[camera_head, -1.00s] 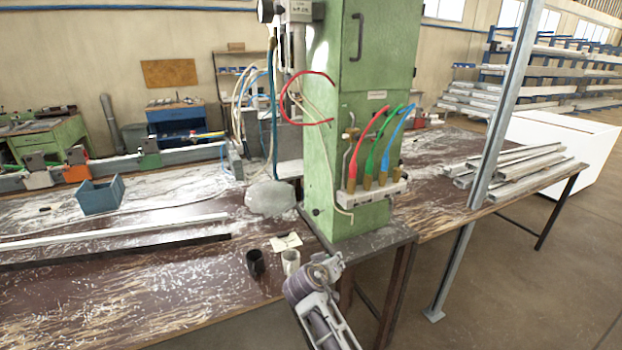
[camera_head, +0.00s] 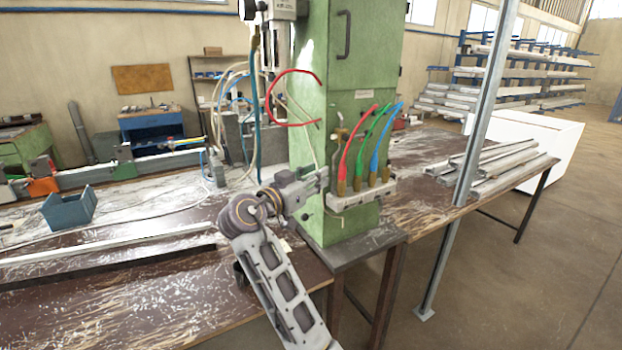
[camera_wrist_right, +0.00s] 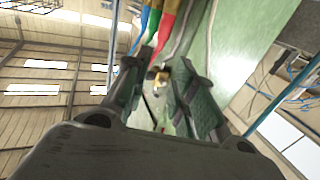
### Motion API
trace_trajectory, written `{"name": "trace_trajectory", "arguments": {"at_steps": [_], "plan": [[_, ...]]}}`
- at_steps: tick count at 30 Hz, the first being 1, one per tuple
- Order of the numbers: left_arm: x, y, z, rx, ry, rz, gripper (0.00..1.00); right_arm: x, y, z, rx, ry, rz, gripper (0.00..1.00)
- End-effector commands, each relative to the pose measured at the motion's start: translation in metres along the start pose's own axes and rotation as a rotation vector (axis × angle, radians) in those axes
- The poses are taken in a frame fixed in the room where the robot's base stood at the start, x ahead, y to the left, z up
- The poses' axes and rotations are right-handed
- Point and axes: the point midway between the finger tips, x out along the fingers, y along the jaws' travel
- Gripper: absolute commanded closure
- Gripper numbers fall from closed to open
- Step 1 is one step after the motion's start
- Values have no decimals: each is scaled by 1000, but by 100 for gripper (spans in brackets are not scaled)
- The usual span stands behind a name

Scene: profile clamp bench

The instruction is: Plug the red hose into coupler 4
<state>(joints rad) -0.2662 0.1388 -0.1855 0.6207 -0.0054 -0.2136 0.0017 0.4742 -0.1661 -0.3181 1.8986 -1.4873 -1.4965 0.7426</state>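The red hose (camera_head: 358,143) arches down the front of the green column to the leftmost brass coupler of a pale manifold block (camera_head: 350,201). The green hose (camera_head: 374,135) and blue hose (camera_head: 384,138) run to the middle couplers. The rightmost brass coupler (camera_head: 385,173), apparently coupler 4, has no hose in it. My right gripper (camera_head: 322,181) is just left of the manifold and red hose end. My left gripper is out of view.
The green column (camera_head: 312,140) stands behind the gripper, with a thin red loop (camera_head: 272,97) on its left side. A steel post (camera_head: 480,110) rises right of the manifold.

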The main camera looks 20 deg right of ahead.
Motion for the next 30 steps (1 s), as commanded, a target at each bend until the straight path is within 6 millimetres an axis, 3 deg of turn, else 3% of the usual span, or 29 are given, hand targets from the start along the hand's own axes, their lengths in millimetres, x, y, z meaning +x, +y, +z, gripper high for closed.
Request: {"name": "trace_trajectory", "arguments": {"at_steps": [14,30], "plan": [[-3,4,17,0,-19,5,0,8,0,1,-4,0,0,74],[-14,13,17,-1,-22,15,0,67,0,0,-5,0,0,74]]}}
